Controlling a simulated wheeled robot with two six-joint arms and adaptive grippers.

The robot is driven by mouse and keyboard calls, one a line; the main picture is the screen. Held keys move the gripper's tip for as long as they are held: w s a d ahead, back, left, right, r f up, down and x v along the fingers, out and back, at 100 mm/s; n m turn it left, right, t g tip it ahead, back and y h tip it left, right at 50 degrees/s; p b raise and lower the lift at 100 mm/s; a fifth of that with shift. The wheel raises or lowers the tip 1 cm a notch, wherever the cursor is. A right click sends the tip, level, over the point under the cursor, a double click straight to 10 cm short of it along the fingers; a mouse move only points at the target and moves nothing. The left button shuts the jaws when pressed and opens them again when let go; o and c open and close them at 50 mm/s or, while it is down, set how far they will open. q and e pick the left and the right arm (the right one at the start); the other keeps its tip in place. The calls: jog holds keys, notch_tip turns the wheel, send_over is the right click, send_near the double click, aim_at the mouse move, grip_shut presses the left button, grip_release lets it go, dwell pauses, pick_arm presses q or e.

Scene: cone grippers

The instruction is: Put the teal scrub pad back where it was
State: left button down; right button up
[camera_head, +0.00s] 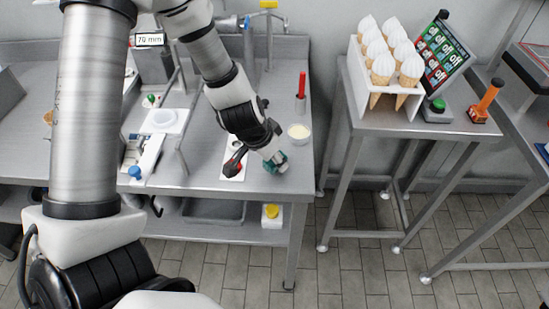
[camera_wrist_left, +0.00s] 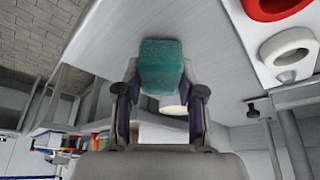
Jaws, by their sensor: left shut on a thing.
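The teal scrub pad (camera_head: 279,164) is at the front right part of the steel table (camera_head: 200,179). My left gripper (camera_head: 272,157) is shut on it. In the left wrist view the pad (camera_wrist_left: 162,68) sits between the two fingertips of the left gripper (camera_wrist_left: 161,92), its far end sticking out past them. I cannot tell whether the pad touches the tabletop or hangs just above it. My right gripper is not in view.
A white mat (camera_head: 229,177) with a red ring (camera_wrist_left: 275,5) and a white ring (camera_wrist_left: 288,48) lies beside the gripper. A pale bowl (camera_head: 299,131) and a red upright stick (camera_head: 302,86) stand behind. Ice-cream cones (camera_head: 383,66) stand on the right table.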

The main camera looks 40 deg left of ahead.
pick_arm(q)
jog(key=shift+s+a+f, duration=0.1)
jog(key=shift+s+f, duration=0.1)
jog(key=c, duration=0.7)
grip_release()
jog(key=shift+w, duration=0.1)
jog(key=shift+w+f, duration=0.1)
jog(key=p+v, duration=0.9)
jog(key=v, duration=0.3)
jog(key=shift+r+p, duration=0.3)
